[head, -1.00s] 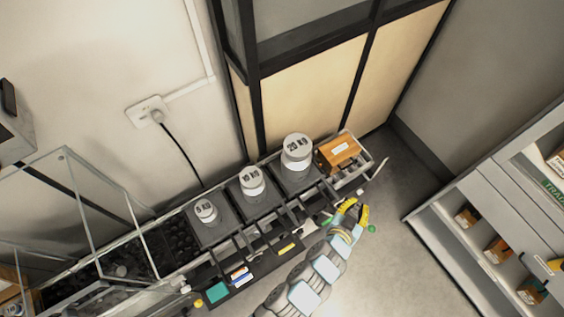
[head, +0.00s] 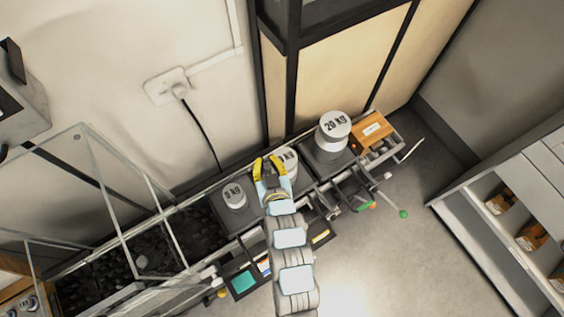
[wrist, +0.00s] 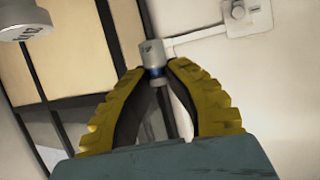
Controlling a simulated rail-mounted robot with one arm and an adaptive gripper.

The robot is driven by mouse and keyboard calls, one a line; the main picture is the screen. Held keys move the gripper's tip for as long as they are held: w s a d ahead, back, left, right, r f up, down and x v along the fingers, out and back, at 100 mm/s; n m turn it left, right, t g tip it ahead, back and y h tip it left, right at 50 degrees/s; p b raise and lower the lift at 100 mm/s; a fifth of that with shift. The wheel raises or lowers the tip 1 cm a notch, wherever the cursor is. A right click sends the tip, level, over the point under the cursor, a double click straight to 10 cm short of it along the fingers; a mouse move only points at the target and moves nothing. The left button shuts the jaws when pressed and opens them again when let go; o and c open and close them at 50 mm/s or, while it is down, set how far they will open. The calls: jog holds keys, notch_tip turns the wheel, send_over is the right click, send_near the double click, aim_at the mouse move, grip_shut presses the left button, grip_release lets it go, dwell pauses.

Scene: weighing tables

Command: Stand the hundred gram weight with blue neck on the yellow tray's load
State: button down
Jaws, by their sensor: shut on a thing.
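My gripper (head: 268,164) is over the middle of the weighing bench in the head view, in front of the middle big weight. In the wrist view my gripper (wrist: 156,72) is shut on a small grey metal weight with a blue neck (wrist: 152,50). The weight's head stands out beyond the yellow fingertips, and its lower part shows between the fingers. In the head view I cannot make out the held weight.
A 20 kg weight (head: 334,130) stands right of my gripper and a smaller one (head: 235,196) left. The middle weight (head: 289,158) is partly hidden by my gripper. An orange box (head: 371,132) stands at the right end. A clear glass enclosure (head: 110,190) is at left.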

jog(key=shift+n+g+y, duration=0.4)
jog(key=shift+n+y, duration=0.2)
jog(key=shift+n, duration=0.1)
jog(key=w+f+b, duration=0.1)
jog(key=f+b, duration=0.1)
jog(key=b, duration=0.2)
jog(key=w+f+b, duration=0.1)
jog(key=f+b, duration=0.1)
jog(key=b, duration=0.2)
jog(key=shift+w+f, duration=0.15)
jog(key=shift+w, duration=0.05)
jog(key=b, duration=0.8)
send_over(285, 159)
notch_tip(285, 159, down, 7)
jog(key=shift+f, duration=1.6)
